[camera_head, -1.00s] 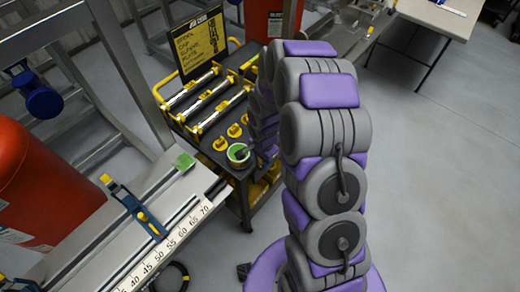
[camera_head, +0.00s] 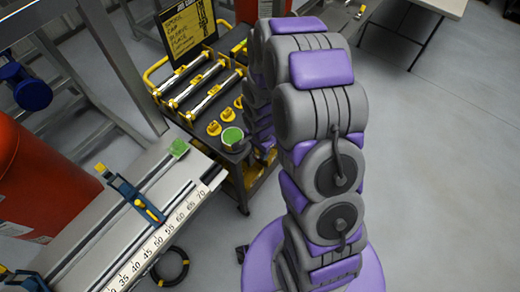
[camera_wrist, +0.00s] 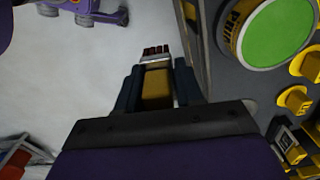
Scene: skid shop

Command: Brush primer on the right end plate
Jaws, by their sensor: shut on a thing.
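My gripper (camera_wrist: 158,88) is shut on a brush (camera_wrist: 157,56) in the wrist view. The brush has a yellow-brown handle, a pale ferrule and short dark reddish bristles pointing away from me. The primer tin (camera_head: 232,138) stands open on the front corner of the black cart, with green primer inside. It also shows large at upper right in the wrist view (camera_wrist: 275,30), apart from the brush. A small green plate (camera_head: 179,148) sits at the far end of the metal rail bench; I cannot tell whether it is the right end plate. My arm hides the gripper in the head view.
The black cart (camera_head: 238,172) carries yellow-ended silver bars (camera_head: 197,84), yellow knobs (camera_head: 214,128) and a sign (camera_head: 188,32). A blue clamp (camera_head: 130,192) and numbered scale (camera_head: 165,235) are on the bench. A red drum (camera_head: 40,185) stands left. Floor at right is open.

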